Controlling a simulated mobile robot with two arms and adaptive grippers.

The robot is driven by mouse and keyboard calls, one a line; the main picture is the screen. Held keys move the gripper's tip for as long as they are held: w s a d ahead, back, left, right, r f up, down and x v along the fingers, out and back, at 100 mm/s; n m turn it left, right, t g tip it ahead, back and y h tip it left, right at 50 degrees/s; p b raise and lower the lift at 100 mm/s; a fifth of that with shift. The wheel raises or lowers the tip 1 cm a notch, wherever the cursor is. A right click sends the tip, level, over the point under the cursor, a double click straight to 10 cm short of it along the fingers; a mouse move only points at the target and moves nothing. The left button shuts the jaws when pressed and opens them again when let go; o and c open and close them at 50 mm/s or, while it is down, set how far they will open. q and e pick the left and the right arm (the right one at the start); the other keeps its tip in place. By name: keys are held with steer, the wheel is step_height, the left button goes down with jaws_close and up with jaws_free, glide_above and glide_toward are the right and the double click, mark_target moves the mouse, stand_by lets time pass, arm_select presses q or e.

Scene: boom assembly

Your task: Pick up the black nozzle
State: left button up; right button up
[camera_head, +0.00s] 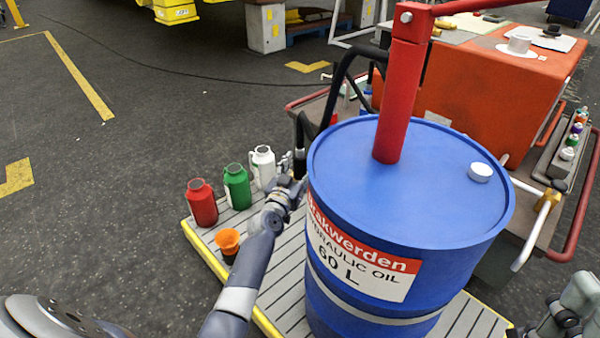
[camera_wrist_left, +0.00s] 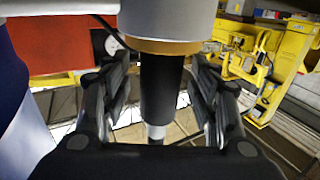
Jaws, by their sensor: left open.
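The black nozzle (camera_head: 299,134) hangs upright at the left side of the blue oil drum (camera_head: 430,175), below a black hose. In the left wrist view the nozzle (camera_wrist_left: 161,88) is a dark cylinder under a grey collar with a brass ring. My left gripper (camera_head: 291,166) is at the nozzle beside the drum. In the wrist view the left gripper (camera_wrist_left: 158,108) is open, with one finger on each side of the nozzle and gaps between. Part of my right gripper (camera_head: 562,318) shows at the bottom right edge; its jaw state is unclear.
Red (camera_head: 201,203), green (camera_head: 237,187) and white (camera_head: 263,166) bottles and an orange funnel (camera_head: 228,240) stand on the slatted platform (camera_head: 288,298) left of the drum. A red pump column (camera_head: 398,100) rises from the drum. An orange cart (camera_head: 470,75) stands behind. Open floor lies left.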

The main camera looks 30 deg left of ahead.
arm_select(q)
jaws_close()
steer(key=shift+r, duration=0.1)
